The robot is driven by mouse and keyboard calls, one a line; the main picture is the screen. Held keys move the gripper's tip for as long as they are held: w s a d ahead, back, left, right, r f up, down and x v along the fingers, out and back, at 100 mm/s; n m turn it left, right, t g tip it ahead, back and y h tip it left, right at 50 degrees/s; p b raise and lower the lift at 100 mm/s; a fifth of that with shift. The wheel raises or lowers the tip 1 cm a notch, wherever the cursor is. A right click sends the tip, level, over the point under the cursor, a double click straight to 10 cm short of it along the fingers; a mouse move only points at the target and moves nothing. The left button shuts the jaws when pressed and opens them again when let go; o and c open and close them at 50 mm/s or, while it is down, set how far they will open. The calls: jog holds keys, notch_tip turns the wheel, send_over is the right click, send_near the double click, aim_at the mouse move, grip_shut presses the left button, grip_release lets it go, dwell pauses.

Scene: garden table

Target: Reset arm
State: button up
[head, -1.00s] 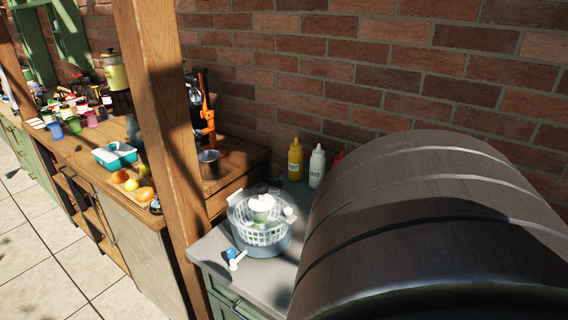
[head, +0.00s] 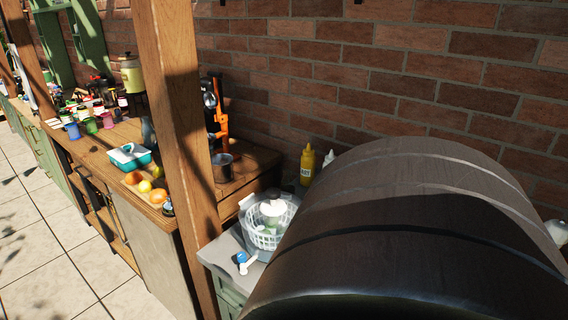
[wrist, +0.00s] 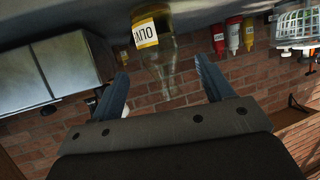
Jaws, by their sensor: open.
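My gripper (wrist: 161,66) shows in the wrist view with its two blue-grey fingers spread apart. Nothing is held between them. A clear glass bottle with a white and yellow label (wrist: 147,34) shows in the gap between the fingers, beyond them; how far off it is I cannot tell. The wrist picture is upside down, so the bottle hangs from the grey counter top (wrist: 85,18) in it. My gripper does not show in the head view.
A large dark curved form (head: 410,230) fills the head view's lower right. Beside it stand a white basket (head: 262,232), a yellow bottle (head: 307,163) and a white bottle (head: 328,158). A wooden post (head: 180,130) rises left of them. A brick wall (head: 400,75) closes the back.

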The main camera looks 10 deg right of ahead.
jog(key=x, duration=0.9)
jog(key=shift+s+a+f, duration=0.1)
jog(key=shift+f, duration=0.05)
jog(key=shift+s+r, duration=0.1)
jog(key=shift+r, duration=0.85)
notch_tip(320, 180, up, 2)
jog(key=shift+r, duration=0.2)
jog(key=shift+s+r, duration=0.2)
jog(key=shift+r, duration=0.1)
jog(key=s+a+r, duration=0.1)
jog(key=s+r, duration=0.5)
jog(key=s, duration=0.4)
jog(key=shift+s+a, duration=0.25)
jog(key=shift+r, duration=0.15)
